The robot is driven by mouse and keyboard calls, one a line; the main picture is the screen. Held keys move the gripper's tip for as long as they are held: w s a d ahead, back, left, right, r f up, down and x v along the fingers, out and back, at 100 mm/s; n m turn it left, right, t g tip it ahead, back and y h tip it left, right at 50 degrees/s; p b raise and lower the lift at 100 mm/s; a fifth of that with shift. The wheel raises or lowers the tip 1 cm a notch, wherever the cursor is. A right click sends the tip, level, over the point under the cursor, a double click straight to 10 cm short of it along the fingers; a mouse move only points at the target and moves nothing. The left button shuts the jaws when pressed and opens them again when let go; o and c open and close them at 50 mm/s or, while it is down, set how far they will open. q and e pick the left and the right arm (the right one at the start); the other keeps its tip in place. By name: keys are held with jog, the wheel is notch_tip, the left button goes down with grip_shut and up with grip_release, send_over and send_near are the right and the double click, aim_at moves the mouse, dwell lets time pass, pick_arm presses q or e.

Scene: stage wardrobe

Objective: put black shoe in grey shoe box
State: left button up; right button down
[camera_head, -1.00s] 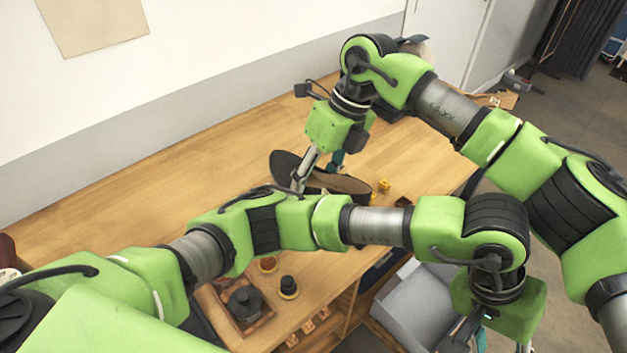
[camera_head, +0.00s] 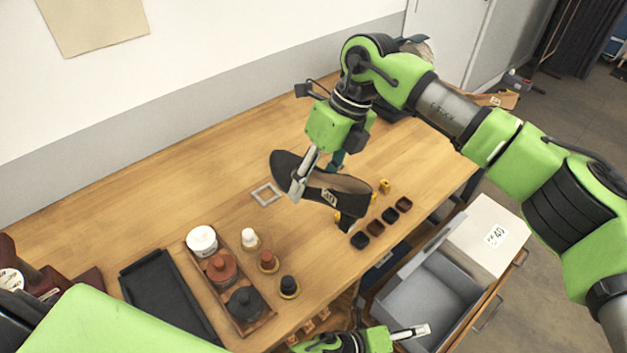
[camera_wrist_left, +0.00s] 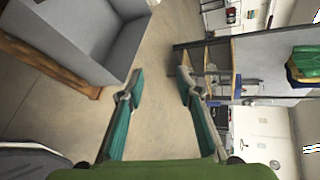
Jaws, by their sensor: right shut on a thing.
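My right gripper (camera_head: 318,172) is shut on the black shoe (camera_head: 345,206) and holds it tilted above the wooden table. The shoe has a brown inside and a label on its side. The grey shoe box (camera_head: 437,283) stands open beside the table, lower right in the head view, and looks empty; its near part is partly hidden by my left gripper (camera_head: 412,333). The box also shows at the upper left of the left wrist view (camera_wrist_left: 75,35). My left gripper (camera_wrist_left: 160,88) is open and empty, with bare floor between its fingers.
A white box or lid (camera_head: 488,236) labelled 40 sits right beside the grey box. A black tray (camera_head: 168,295) and a wooden tray (camera_head: 262,322) with pots are at the left. The table's back left is clear.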

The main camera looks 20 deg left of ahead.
pick_arm(q)
jog(key=s+a+f+n+g+y, duration=0.1)
jog(key=s+a+f+n+y, duration=0.2)
jog(key=s+a+f+n, duration=0.5)
jog(key=s+a+f+n+y, duration=0.3)
jog(key=a+f+n+y, duration=0.15)
jog(key=a+f, duration=0.6)
pick_arm(e)
jog(key=shift+r, duration=0.1)
pick_arm(q)
jog(key=s+a+f+n+g+y, duration=0.1)
jog(key=s+a+f+n+g, duration=0.2)
jog(key=s+a+n, duration=0.5)
jog(key=s+a+f+n+g+y, duration=0.2)
jog(key=s+a+f+n, duration=0.3)
jog(key=s, duration=0.8)
jog(key=a+n, duration=0.3)
jog(key=a, duration=0.2)
jog(key=shift+s+a+n+g, duration=0.15)
jog(key=shift+s+n+g, duration=0.2)
jog(key=shift+g, duration=0.05)
pick_arm(e)
jog(key=shift+s, duration=0.1)
